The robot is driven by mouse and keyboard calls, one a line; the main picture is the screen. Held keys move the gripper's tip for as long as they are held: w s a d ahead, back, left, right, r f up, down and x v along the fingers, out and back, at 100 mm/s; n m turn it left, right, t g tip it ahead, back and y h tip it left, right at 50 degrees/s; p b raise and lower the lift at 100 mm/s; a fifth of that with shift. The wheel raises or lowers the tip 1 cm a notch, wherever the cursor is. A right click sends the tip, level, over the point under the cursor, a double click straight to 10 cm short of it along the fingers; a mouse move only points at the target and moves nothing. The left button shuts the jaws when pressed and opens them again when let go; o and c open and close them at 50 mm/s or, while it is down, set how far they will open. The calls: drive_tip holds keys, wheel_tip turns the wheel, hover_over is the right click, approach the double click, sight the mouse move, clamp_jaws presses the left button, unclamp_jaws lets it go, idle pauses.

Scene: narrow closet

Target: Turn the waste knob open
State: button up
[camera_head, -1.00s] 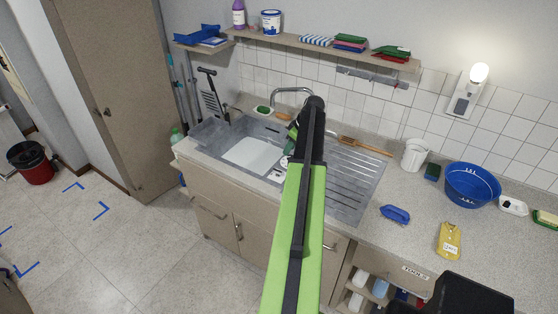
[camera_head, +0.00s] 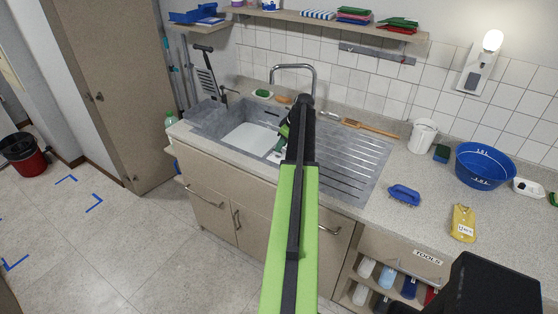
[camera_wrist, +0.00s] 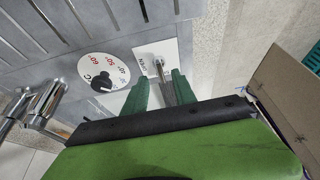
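In the wrist view a small white plate (camera_wrist: 149,54) with dark lettering is set in the grey sink surface. A slim metal knob or lever (camera_wrist: 158,66) stands up from it; this looks like the waste knob. My gripper (camera_wrist: 162,84) has its two green fingers apart, one on each side of this metal piece. I cannot tell whether they touch it. In the head view my arm hides the knob, and my gripper (camera_head: 285,135) shows only in part over the sink (camera_head: 335,165).
A white dial with a black knob (camera_wrist: 101,83) and red numbers lies left of my fingers. A chrome fitting (camera_wrist: 43,105) is further left.

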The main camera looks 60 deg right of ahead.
sight(277, 154)
drive_tip(key=b+x, duration=0.2)
drive_tip(key=x, duration=0.2)
drive_tip(key=shift+r, duration=0.15)
drive_tip(key=shift+s, duration=0.1)
drive_tip(key=shift+c, duration=0.4)
clamp_jaws()
